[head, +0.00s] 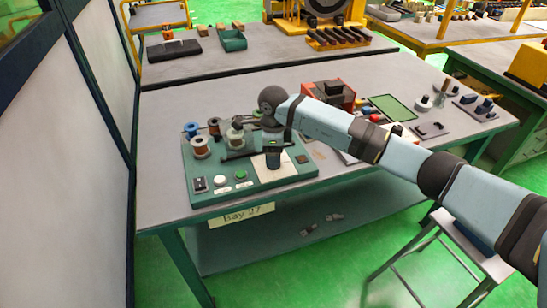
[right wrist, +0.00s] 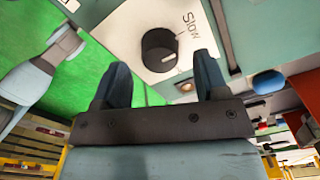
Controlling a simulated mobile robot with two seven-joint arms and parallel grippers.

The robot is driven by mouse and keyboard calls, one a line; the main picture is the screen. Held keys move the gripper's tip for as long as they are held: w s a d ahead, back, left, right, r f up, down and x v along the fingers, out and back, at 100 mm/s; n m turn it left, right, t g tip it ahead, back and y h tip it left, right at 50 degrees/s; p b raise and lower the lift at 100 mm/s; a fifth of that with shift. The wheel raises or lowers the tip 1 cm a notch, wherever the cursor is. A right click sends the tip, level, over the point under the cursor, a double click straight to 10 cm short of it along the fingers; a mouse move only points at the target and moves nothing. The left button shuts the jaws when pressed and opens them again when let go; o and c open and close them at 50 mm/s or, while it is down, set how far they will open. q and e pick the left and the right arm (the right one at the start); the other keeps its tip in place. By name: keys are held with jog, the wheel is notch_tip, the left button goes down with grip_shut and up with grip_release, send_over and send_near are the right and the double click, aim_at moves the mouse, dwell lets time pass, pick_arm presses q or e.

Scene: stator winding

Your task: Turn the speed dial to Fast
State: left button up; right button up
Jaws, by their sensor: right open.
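The speed dial is a round black knob (right wrist: 159,51) on a white plate (right wrist: 128,28) in the right wrist view. The word Slow is printed beside it, and a small pale mark shows on the knob's edge. I see no Fast label. My right gripper (right wrist: 160,63) is open, with one finger on either side of the dial in the picture; I cannot tell whether they touch it. In the head view my right gripper (head: 272,158) is over the white plate (head: 275,172) on the green board and hides the dial. My left gripper is not in view.
The green board (head: 213,171) stands on the grey table (head: 160,195). It carries wire spools (head: 200,146) and a white button (head: 219,190) and green button (head: 240,175). A red box (head: 330,92) and small parts lie farther right. The table's left part is clear.

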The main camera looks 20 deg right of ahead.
jog(key=shift+f, duration=1.3)
jog(key=c, duration=0.9)
